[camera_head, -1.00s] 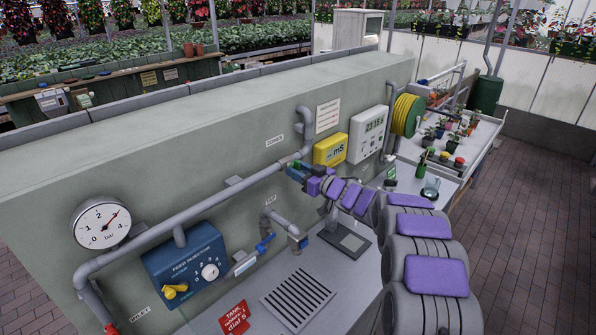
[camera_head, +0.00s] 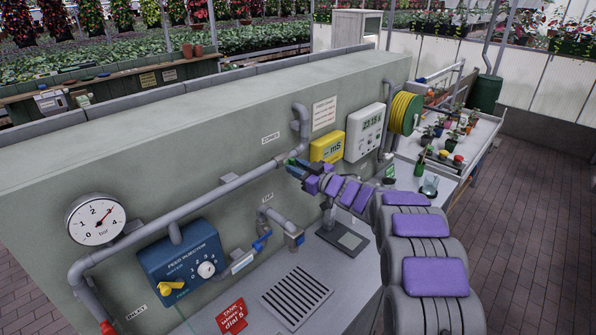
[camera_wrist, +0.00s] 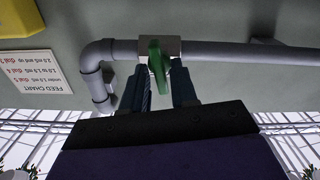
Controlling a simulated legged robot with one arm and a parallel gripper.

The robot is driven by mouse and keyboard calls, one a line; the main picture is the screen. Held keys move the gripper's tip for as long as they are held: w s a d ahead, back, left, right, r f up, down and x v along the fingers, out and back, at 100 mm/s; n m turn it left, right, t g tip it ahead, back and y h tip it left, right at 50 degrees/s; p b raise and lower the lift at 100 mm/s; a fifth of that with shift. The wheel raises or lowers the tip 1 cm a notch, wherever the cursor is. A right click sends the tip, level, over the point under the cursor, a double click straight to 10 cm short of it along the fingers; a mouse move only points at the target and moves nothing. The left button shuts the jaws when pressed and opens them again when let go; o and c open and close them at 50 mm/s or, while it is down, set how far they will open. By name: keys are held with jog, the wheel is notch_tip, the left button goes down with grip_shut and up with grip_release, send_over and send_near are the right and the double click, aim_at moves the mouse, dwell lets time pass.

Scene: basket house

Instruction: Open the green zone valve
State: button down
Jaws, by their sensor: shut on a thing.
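The green zone valve handle (camera_wrist: 158,62) stands out from a grey block (camera_wrist: 174,46) on the grey pipe, just beside the pipe's elbow. In the wrist view it lies crosswise to the pipe. My gripper (camera_wrist: 159,84) has one finger on each side of the handle's lower end and is shut on it. In the head view my gripper (camera_head: 296,167) is at the pipe under the ZONES label (camera_head: 270,137). There the fingers and purple arm hide most of the valve, with only a bit of green showing.
A yellow mS meter (camera_head: 327,147) and a white display box (camera_head: 364,133) are on the wall close to my gripper. A blue-handled tap (camera_head: 262,241), a blue feed injector (camera_head: 180,265) and a pressure gauge (camera_head: 95,220) are to the left. A grated sink (camera_head: 297,298) lies below.

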jog(key=shift+s+a+f+n+b, duration=0.1)
jog(key=shift+n+b, duration=2.9)
jog(key=shift+n, duration=0.85)
jog(key=shift+s+f+n+b, duration=0.1)
jog(key=shift+n+b, duration=2.9)
jog(key=shift+n, duration=0.85)
jog(key=c, duration=1.3)
grip_release()
jog(key=shift+f, duration=0.1)
jog(key=shift+c, duration=0.2)
jog(key=shift+o, duration=0.9)
jog(key=shift+w+a, duration=0.15)
jog(key=shift+a, duration=0.05)
jog(key=shift+d, duration=0.1)
jog(key=p+v, duration=0.1)
jog(key=v, duration=1.6)
